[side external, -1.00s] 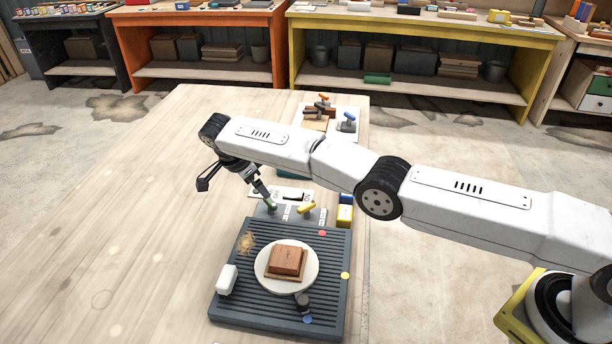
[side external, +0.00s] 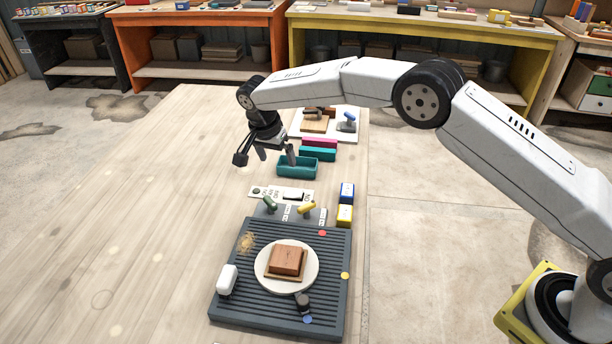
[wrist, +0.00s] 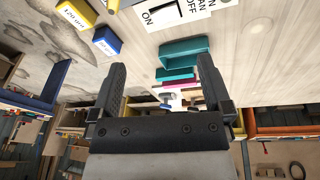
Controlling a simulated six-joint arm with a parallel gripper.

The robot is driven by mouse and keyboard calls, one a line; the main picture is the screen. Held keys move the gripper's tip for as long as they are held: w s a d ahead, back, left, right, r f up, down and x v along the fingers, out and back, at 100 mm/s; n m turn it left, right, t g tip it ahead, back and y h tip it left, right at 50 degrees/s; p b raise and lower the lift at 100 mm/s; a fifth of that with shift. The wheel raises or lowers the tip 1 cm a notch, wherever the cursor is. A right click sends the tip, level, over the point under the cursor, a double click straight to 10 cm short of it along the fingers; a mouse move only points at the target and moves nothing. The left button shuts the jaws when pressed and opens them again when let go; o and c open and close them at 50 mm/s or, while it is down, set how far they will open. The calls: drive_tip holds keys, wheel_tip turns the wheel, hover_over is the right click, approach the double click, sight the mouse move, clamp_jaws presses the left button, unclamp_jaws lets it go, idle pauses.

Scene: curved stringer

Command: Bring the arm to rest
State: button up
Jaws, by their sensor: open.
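My gripper (side external: 277,158) is open and empty. It hangs above the wooden table, just left of and above the teal tray (side external: 297,168), and is apart from the table in the side view. In the wrist view my gripper (wrist: 160,85) shows two dark fingers spread apart with nothing between them. The teal tray (wrist: 186,50) and a pink block (wrist: 180,86) lie beyond the fingertips there. My arm is raised and bent over the right side of the table.
A dark ribbed board (side external: 222,307) holds a round white plate (side external: 262,280) with a wooden block (side external: 288,258). Green (side external: 270,205) and yellow (side external: 307,207) handled tools, a switch panel (side external: 262,191), and blue (side external: 347,192) and yellow (side external: 345,214) blocks stand behind it. The table's left side is clear.

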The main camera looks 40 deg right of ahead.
drive_tip(key=s+d+r+n+t+y, duration=0.15)
drive_tip(key=s+d+r+n, duration=0.25)
drive_tip(key=s+d+n, duration=0.6)
drive_tip(key=s+d, duration=0.1)
drive_tip(key=s, duration=0.9)
drive_tip(key=s+d+f+n+y, duration=0.1)
drive_tip(key=s+d, duration=0.1)
drive_tip(key=s, duration=1)
drive_tip(key=shift+s+d+n+t, duration=0.15)
drive_tip(key=shift+s+n+t, duration=0.05)
drive_tip(key=shift+n+t, duration=0.2)
drive_tip(key=shift+f, duration=0.1)
